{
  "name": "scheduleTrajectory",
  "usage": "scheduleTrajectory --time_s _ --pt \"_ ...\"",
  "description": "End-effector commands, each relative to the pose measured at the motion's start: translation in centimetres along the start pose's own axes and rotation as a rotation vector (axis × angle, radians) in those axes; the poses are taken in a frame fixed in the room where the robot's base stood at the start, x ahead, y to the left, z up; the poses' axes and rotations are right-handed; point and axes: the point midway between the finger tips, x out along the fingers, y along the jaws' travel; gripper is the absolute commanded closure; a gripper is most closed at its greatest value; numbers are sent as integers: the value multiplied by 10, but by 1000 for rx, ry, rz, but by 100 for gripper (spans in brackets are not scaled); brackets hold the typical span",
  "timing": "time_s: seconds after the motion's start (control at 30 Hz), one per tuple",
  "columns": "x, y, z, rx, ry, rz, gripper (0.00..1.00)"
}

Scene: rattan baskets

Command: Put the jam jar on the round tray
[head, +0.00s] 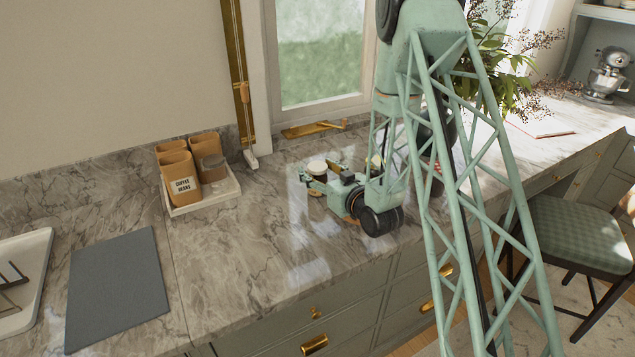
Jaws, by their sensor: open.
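My gripper (319,174) is low over the marble counter, left of my forearm, with its jaws open. A small dark jar with a pale lid (317,166) is at the jaws, seeming to stand between or just behind the fingers; I cannot tell if they touch it. I cannot read a label on it, so I cannot be sure it is the jam jar. Another pale-topped item (375,162) shows partly behind my arm.
A white square tray (207,207) holds tan canisters (182,180), one marked coffee beans. A grey board (118,290) and a white tray (25,275) lie at left. The counter between the board and my gripper is clear. Window and wall stand behind.

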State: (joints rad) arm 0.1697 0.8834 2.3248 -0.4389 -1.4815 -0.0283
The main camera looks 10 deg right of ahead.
Motion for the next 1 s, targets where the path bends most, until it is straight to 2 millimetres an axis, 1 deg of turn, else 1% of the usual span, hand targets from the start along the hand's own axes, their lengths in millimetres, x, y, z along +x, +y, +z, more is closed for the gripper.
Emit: scheduleTrajectory --time_s 0.5,0.87,1.0 --pt "0 0 0 0 0 0 48" --pt "0 0 0 0 -1 0 80" --pt "0 0 0 0 0 0 84"
